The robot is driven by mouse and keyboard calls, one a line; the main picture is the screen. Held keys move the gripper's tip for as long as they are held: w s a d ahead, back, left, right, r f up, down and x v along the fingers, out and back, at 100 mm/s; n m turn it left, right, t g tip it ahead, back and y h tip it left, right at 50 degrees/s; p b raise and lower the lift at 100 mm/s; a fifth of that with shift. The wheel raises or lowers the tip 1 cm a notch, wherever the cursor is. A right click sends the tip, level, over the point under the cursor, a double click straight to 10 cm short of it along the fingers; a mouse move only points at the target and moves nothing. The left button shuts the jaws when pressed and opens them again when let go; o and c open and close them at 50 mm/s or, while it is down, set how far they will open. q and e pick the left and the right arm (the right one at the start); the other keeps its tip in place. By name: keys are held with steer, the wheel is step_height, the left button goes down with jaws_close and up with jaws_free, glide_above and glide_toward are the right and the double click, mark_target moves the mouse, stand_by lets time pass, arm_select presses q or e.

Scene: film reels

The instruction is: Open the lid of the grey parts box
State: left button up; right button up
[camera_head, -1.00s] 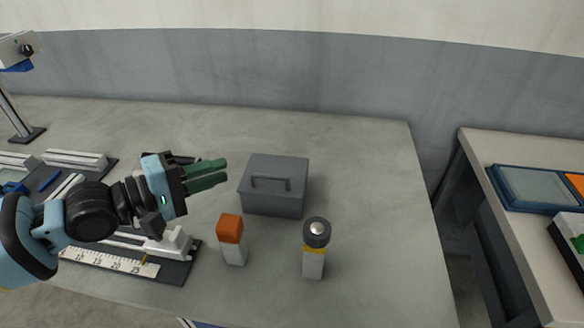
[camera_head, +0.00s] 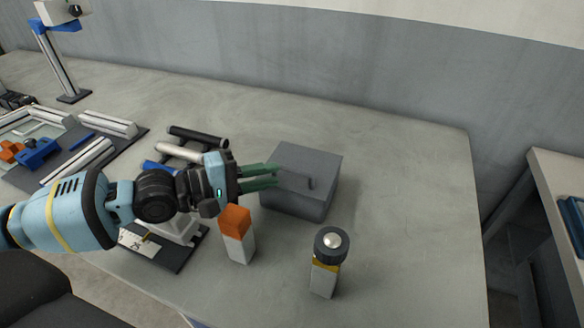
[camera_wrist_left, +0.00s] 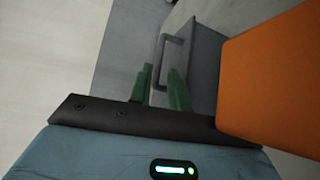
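The box (camera_wrist_left: 205,65) and handle (camera_wrist_left: 163,52) also show in the left wrist view. My left gripper (camera_head: 277,175) has green fingers, pointing right at the box's left side, close to the handle. Whether a finger touches the box I cannot tell. My right gripper is not in view.
An orange-topped white block-shaped item (camera_head: 237,222) stands just in front of my left gripper and looms orange in the wrist view (camera_wrist_left: 275,80). Dark and white rods (camera_head: 197,135) lie behind the gripper. Bench right of the box is clear.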

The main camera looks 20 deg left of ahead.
mark_target(292, 169)
arm_select(q)
steer(key=shift+p+x, duration=0.45)
steer(key=shift+x, duration=2.45)
jaws_close()
